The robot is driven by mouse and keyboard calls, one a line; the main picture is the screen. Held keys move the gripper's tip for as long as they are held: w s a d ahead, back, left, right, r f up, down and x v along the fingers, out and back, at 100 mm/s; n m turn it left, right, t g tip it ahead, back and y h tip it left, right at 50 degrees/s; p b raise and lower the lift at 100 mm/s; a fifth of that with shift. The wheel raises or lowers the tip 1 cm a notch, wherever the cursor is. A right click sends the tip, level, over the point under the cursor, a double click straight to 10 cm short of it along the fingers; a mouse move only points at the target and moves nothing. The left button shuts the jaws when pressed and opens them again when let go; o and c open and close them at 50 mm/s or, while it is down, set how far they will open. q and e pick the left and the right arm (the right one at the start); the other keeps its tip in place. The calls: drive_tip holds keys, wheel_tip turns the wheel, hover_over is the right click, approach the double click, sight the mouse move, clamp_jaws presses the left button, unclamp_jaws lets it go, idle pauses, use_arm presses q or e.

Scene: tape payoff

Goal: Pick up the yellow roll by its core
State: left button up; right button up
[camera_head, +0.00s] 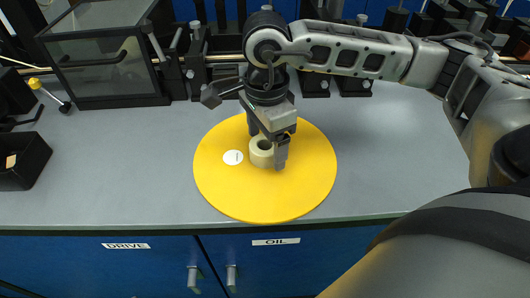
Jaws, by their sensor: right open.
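The yellow roll (225,188) is a wide flat disc lying on the grey counter, near its front edge. Its pale core (261,148) is a small raised ring with a dark hole near the disc's middle. A small white label (233,157) lies on the disc left of the core. My right gripper (267,147) points down over the roll with its fingers apart, one on each side of the core. I cannot tell whether the fingers touch the core. My left gripper is not in view.
A transparent-walled box (105,68) stands at the back left. A black bin (20,162) and a yellow-knobbed lever (50,92) are at the left. Dark machinery lines the back. The counter (120,160) is clear left of the roll. Blue cabinets labelled DRIVE and OIL are below.

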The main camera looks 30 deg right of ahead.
drive_tip(key=shift+f, duration=0.7)
drive_tip(key=c, duration=1.4)
drive_tip(key=shift+r, duration=0.1)
drive_tip(key=shift+r, duration=0.1)
drive_tip(key=shift+w+r, duration=0.1)
drive_tip(key=shift+r, duration=0.6)
drive_tip(key=s+a+r, duration=0.1)
drive_tip(key=a+r, duration=0.2)
drive_tip(key=a, duration=0.1)
drive_tip(key=s+a+r, duration=0.1)
drive_tip(key=a+r, duration=0.3)
drive_tip(key=a, duration=0.1)
drive_tip(key=s+a+r+b, duration=0.1)
drive_tip(key=a+r, duration=0.3)
drive_tip(key=shift+s+a+r, duration=0.15)
drive_tip(key=shift+a+r, duration=0.05)
drive_tip(key=shift+a, duration=0.15)
